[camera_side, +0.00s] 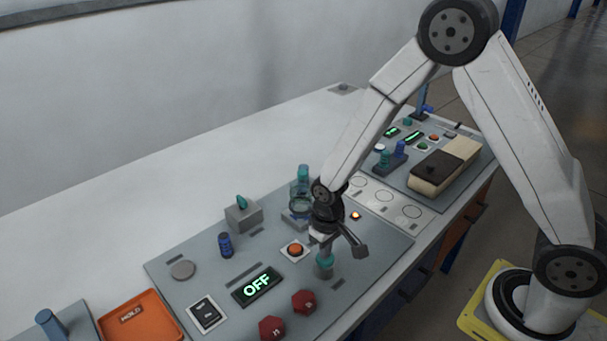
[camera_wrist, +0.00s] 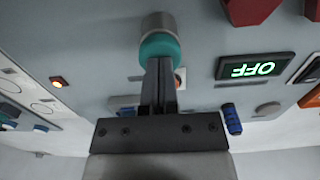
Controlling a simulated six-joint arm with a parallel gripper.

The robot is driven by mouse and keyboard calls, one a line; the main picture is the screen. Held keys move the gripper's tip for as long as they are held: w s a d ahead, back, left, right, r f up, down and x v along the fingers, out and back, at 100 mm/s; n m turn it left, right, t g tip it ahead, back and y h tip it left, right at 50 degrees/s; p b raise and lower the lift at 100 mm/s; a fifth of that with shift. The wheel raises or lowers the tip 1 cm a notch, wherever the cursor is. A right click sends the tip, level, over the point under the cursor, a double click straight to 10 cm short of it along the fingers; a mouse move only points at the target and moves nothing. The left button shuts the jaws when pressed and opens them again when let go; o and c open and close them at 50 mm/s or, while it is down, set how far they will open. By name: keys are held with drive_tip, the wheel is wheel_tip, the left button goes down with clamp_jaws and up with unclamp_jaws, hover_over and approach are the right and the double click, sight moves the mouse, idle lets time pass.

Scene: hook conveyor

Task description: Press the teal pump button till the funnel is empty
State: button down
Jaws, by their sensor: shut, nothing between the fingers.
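The teal pump button (camera_side: 325,260) sits on a grey cylindrical base at the front of the grey panel. It also shows in the wrist view (camera_wrist: 158,46), straight beyond my fingertips. My gripper (camera_side: 323,239) is shut and empty, with its tips at the button's top; I cannot tell whether they touch. In the wrist view the closed fingers (camera_wrist: 159,66) overlap the button's edge. A clear, teal-tinted vessel (camera_side: 299,194), perhaps the funnel, stands behind my wrist and is partly hidden. Its contents are too small to make out.
An orange button (camera_side: 295,250) lies just left of my gripper. An orange tray (camera_side: 140,316) lies front left.

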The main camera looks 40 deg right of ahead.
idle(0.3)
drive_tip(key=shift+r, duration=1.7)
drive_tip(key=shift+r, duration=2.5)
drive_tip(key=s+d+r+t, duration=0.2)
drive_tip(key=s+d, duration=0.4)
drive_tip(key=s, duration=0.3)
drive_tip(key=shift+r+t, duration=0.3)
drive_tip(key=shift+r, duration=0.5)
